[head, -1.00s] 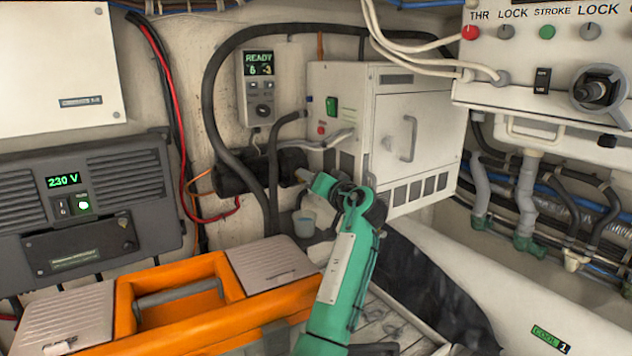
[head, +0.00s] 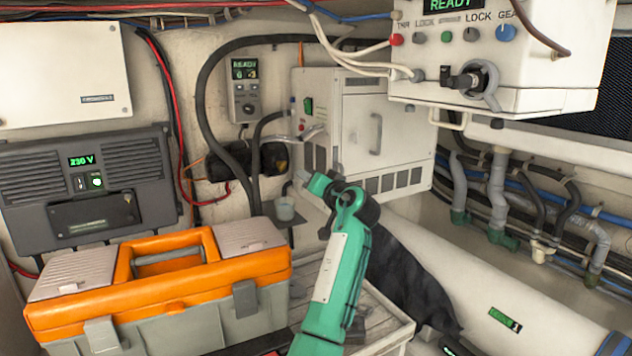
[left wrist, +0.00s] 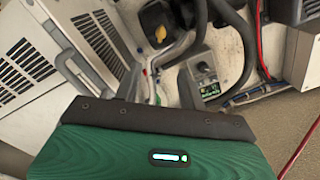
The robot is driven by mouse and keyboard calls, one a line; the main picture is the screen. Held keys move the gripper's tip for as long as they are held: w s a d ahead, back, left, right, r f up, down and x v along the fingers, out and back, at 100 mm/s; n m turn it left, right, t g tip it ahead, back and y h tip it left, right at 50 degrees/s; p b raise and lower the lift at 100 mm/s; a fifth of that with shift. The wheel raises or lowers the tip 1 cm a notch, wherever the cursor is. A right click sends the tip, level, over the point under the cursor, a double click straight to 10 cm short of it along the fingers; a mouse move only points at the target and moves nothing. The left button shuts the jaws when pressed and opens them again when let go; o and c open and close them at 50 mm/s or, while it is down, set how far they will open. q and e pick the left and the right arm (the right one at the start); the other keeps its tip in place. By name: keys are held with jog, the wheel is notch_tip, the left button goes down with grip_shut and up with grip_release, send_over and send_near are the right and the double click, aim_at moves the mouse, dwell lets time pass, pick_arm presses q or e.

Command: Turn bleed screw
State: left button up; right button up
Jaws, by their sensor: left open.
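A dark pump-like body (head: 272,158) is mounted on the back wall left of the white cabinet, where black hoses run. It carries a small yellow knob (left wrist: 160,34), seen near the top of the left wrist view; I cannot tell for sure whether this is the bleed screw. My left gripper (head: 303,178) is at the end of the green arm, in front of the cabinet's left side and lower right of the dark body. It is open, with nothing visible in it. My right gripper is not in view.
The white cabinet (head: 400,112) stands behind my left arm. A small READY control unit (head: 244,92) hangs above the dark body. An orange toolbox (head: 180,291) stands at the lower left. A control box (head: 440,80) overhangs at the upper right.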

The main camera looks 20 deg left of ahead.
pick_arm(q)
jog(key=shift+o, duration=0.2)
jog(key=shift+a, duration=0.1)
jog(key=n+b, duration=0.6)
jog(key=n, duration=0.1)
send_near(284, 166)
jog(key=x, duration=0.7)
jog(key=shift+r, duration=0.15)
jog(key=shift+w+a, duration=0.5)
jog(key=shift+a, duration=0.05)
grip_shut()
